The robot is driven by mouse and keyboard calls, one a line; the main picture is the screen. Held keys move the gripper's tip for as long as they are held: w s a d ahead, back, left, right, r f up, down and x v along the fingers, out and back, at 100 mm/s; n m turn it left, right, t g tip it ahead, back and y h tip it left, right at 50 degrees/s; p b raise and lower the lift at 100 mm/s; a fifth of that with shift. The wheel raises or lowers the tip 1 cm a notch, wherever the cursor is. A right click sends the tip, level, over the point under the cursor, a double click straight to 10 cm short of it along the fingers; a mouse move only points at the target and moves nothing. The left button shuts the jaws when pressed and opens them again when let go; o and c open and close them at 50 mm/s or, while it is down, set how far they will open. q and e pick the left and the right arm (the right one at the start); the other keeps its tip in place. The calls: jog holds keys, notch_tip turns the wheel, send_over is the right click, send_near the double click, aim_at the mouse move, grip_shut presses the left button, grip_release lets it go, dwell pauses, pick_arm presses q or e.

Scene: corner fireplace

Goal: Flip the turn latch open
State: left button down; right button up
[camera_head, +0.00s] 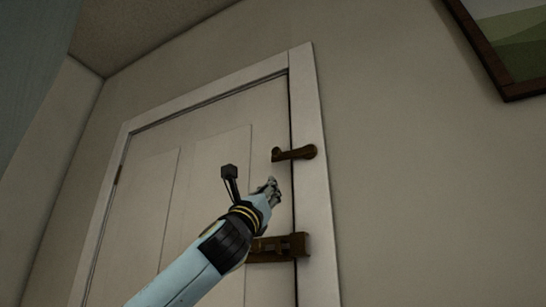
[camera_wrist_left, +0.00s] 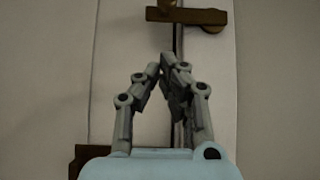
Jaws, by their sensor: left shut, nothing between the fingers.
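The turn latch (camera_head: 295,153) is a brown bar on a round pivot, fixed to the white door frame. Its bar lies nearly level, reaching left from the pivot across the gap onto the door (camera_head: 212,165). It also shows at the top of the left wrist view (camera_wrist_left: 188,15). My left gripper (camera_head: 272,184) is shut and empty, just below the latch's bar end and apart from it in the picture. In the left wrist view its fingertips (camera_wrist_left: 170,62) meet below the bar. My right gripper is in neither view.
A second brown latch, a sliding-bolt type (camera_head: 283,247), sits lower on the door edge, partly behind my left arm. A framed picture (camera_head: 505,45) hangs at upper right.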

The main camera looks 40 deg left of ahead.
aim_at(279, 161)
pick_arm(q)
jog(key=r+p, duration=0.1)
jog(key=r, duration=0.1)
jog(key=w+r+p, duration=0.1)
jog(key=r, duration=0.1)
jog(key=w+r+p, duration=0.1)
jog(key=r, duration=0.1)
jog(key=shift+a+r, duration=0.1)
jog(key=shift+a, duration=0.25)
jog(key=shift+w, duration=0.1)
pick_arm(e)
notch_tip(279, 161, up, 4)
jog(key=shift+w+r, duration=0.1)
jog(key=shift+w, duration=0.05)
pick_arm(q)
jog(key=shift+h, duration=0.3)
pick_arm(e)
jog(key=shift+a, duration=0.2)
